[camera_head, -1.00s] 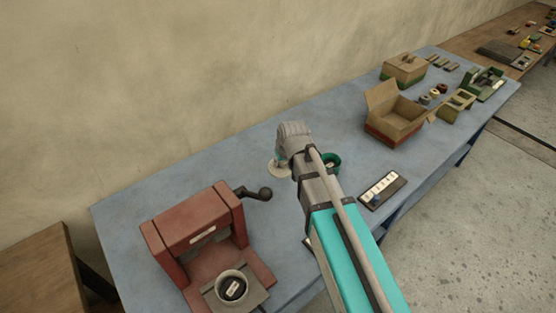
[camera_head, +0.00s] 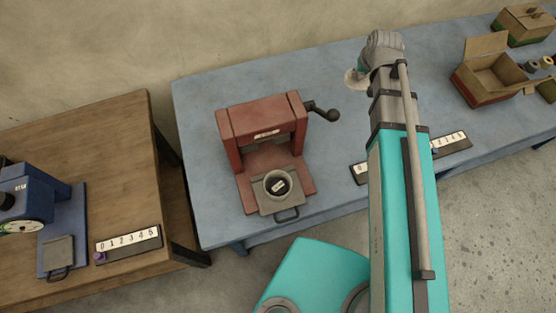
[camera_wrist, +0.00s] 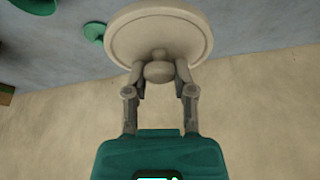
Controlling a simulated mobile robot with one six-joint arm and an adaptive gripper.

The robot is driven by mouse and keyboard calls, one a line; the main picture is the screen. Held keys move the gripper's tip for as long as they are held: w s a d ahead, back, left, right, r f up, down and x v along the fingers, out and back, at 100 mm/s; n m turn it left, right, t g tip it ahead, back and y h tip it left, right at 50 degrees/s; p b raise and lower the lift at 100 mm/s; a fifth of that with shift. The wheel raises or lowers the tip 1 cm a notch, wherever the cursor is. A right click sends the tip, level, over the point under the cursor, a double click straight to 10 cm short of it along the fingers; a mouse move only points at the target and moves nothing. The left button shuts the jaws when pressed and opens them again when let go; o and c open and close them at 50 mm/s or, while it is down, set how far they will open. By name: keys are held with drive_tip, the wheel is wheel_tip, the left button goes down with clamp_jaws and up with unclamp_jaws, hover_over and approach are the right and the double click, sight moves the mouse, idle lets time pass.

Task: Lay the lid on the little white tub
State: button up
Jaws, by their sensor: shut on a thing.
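The round cream lid (camera_wrist: 158,35) is held by its knob in my gripper (camera_wrist: 159,74), whose two fingers are shut on the knob in the wrist view. In the head view the lid (camera_head: 354,78) shows at the end of my arm, partly hidden by my gripper (camera_head: 362,68), over the blue table's back part. The little white tub (camera_head: 278,185) stands open on the grey sliding plate of the red press, left of and nearer than my gripper. A dark piece with a pale label lies inside the tub.
The red press (camera_head: 262,130) has a crank handle (camera_head: 324,112) sticking out to its right, between tub and gripper. An open cardboard box (camera_head: 490,75) stands at the right. A numbered strip (camera_head: 450,143) lies near the front edge, and a blue machine (camera_head: 30,195) stands on the wooden table (camera_head: 120,150).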

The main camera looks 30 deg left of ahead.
sight(359, 75)
wheel_tip(359, 75, up, 14)
drive_tip(key=p, duration=1.3)
drive_tip(key=shift+r+p, duration=0.25)
drive_tip(key=shift+p, duration=0.05)
drive_tip(key=shift+r+p, duration=0.5)
drive_tip(key=shift+s, duration=0.7)
